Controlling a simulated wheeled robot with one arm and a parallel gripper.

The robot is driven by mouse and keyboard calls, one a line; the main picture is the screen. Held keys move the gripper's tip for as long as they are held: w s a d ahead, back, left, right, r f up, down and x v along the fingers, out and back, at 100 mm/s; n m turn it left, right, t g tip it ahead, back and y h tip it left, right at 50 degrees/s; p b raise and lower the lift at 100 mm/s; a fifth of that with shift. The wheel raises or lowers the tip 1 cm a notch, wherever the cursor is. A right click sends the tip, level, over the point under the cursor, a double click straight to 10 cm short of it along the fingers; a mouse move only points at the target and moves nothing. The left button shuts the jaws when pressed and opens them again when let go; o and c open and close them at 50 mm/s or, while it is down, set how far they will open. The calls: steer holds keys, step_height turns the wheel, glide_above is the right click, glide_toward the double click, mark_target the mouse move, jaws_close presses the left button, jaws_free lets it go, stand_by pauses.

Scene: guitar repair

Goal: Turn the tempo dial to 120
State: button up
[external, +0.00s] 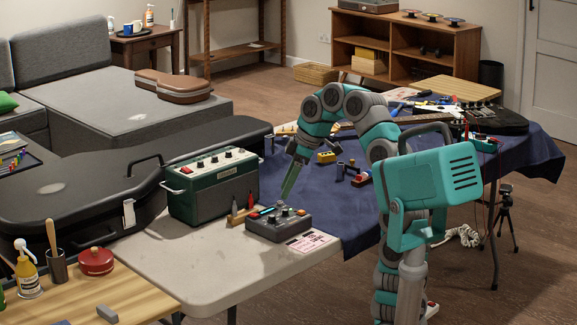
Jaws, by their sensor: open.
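A grey box with knobs and small coloured parts on top (262,230) stands on the pale table, beside the edge of the blue cloth. A light knob shows on its top face (284,211). The lettering and dial settings are too small to read, so I cannot tell which knob is the tempo dial or where it points. My gripper (286,197) points down just above the back of the box, with its teal arm reaching in from the right. It is open and seems to hold nothing. Whether its tips touch a knob cannot be told.
A green amplifier (214,194) stands left of the box, with small tools (241,211) between them. A pink printed card (311,241) lies to the right. A black guitar case (62,208) is further left. The blue cloth (347,221) holds several small tools. The front of the pale table is clear.

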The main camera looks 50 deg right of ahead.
mark_target(273, 215)
steer(key=b+x, duration=0.1)
steer(key=x, duration=0.2)
steer(key=shift+s, duration=0.15)
steer(key=shift+x, duration=2.4)
jaws_close()
